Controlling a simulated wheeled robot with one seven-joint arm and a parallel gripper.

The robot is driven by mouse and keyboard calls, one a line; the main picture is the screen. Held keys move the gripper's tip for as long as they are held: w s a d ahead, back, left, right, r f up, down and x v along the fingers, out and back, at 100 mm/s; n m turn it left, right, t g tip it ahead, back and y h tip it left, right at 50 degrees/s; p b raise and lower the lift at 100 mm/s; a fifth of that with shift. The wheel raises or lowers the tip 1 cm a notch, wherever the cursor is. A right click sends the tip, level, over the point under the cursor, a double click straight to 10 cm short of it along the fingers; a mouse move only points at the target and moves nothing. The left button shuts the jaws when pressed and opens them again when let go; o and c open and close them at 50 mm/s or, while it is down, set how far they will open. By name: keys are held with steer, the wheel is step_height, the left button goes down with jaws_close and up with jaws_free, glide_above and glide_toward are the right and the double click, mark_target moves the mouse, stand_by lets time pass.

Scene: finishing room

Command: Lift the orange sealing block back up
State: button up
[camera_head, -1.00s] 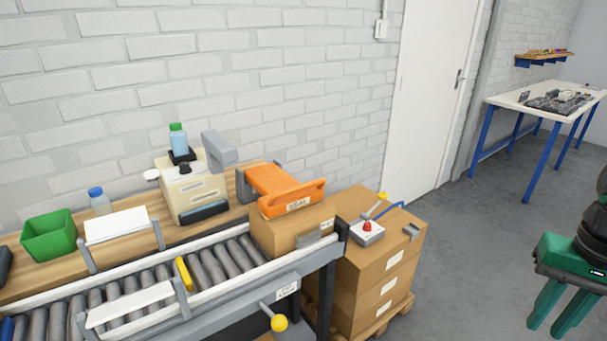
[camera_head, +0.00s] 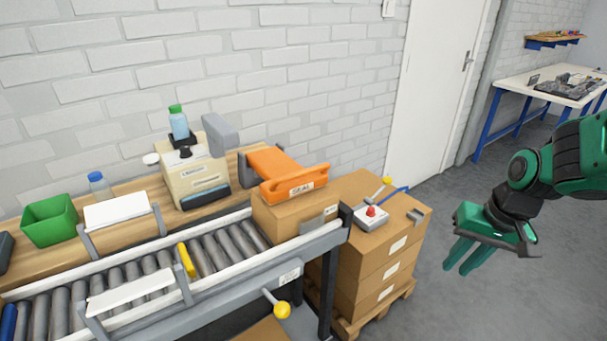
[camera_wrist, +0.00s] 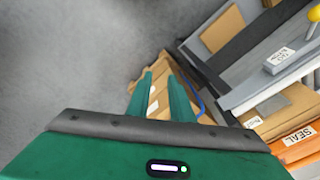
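The orange sealing block (camera_head: 296,184), labelled SEAL, is down on top of a brown carton (camera_head: 285,222) at the right end of the roller conveyor. Its orange arm runs back toward the bench. I cannot see a gap between block and carton. The block also shows at the lower right of the wrist view (camera_wrist: 298,137). My green gripper (camera_head: 459,256) is in the air to the right of the stacked cartons, well apart from the block. Its two fingers are spread and empty, and they point down in the head view.
Stacked cartons (camera_head: 385,262) on a pallet stand between my gripper and the conveyor (camera_head: 225,292). A control box with a red button (camera_head: 371,216) sits on them. A yellow-knobbed lever (camera_head: 278,307) sticks out in front. Floor to the right is clear.

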steer(key=w+a+f+t+y, duration=0.1)
steer(key=w+a+f+y, duration=0.2)
steer(key=w+a, duration=0.3)
steer(key=m+t+y, duration=0.4)
steer(key=t+y, duration=0.2)
steer(key=y, duration=0.3)
glide_toward(307, 173)
steer(key=x, duration=1.1)
steer(key=shift+w+a, duration=0.1)
